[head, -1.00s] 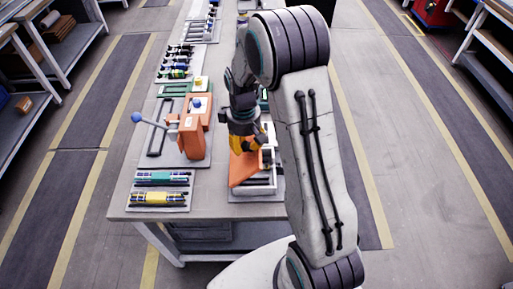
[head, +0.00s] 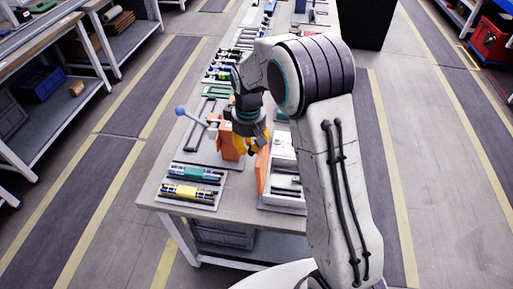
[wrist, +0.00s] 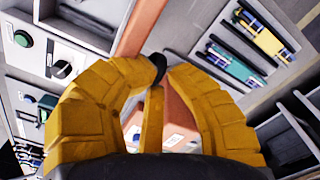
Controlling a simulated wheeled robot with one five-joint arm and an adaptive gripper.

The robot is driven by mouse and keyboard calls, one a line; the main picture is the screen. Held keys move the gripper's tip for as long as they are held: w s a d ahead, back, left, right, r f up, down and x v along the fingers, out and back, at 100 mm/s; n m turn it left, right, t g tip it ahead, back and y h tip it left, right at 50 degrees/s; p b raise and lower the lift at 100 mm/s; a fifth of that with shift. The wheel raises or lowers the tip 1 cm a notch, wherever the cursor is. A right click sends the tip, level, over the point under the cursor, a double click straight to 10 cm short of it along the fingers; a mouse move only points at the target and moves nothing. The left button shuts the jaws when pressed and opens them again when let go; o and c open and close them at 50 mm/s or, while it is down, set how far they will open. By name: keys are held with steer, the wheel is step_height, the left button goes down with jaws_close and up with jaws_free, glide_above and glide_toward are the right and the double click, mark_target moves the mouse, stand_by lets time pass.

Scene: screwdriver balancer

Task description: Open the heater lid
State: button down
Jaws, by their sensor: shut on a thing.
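The heater (head: 283,163) is a pale box near the front right of the workbench, its compartments showing from above. Its orange lid (head: 262,168) stands steeply raised at the box's left side. My gripper (head: 250,148) has yellow fingers and is at the lid's upper edge. In the wrist view my gripper (wrist: 158,75) has its fingertips closed around a small dark knob (wrist: 159,66) beside the orange lid edge (wrist: 140,30). The fingers hide part of the lid and knob.
Left of the lid is an orange fixture with a blue-ball lever (head: 181,110). Green (head: 195,173) and yellow (head: 188,193) screwdriver trays lie at the bench's front left. More trays line the bench behind. Floor aisles are clear on both sides.

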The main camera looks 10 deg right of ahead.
steer(key=shift+s+a+f, duration=0.1)
steer(key=shift+s+f, duration=0.15)
steer(key=shift+f, duration=0.35)
steer(key=shift+s+a+f, duration=0.1)
steer(key=shift+s+f, duration=0.1)
steer(key=shift+f, duration=0.35)
steer(key=shift+d, duration=0.1)
steer(key=c, duration=1.3)
jaws_free()
steer(key=shift+w+d, duration=0.1)
steer(key=shift+d, duration=0.1)
steer(key=o, duration=0.4)
steer(key=shift+o, duration=0.2)
steer(key=shift+r, duration=0.15)
step_height(320, 180, up, 14)
steer(key=shift+w+a, duration=0.25)
steer(key=shift+w, duration=0.05)
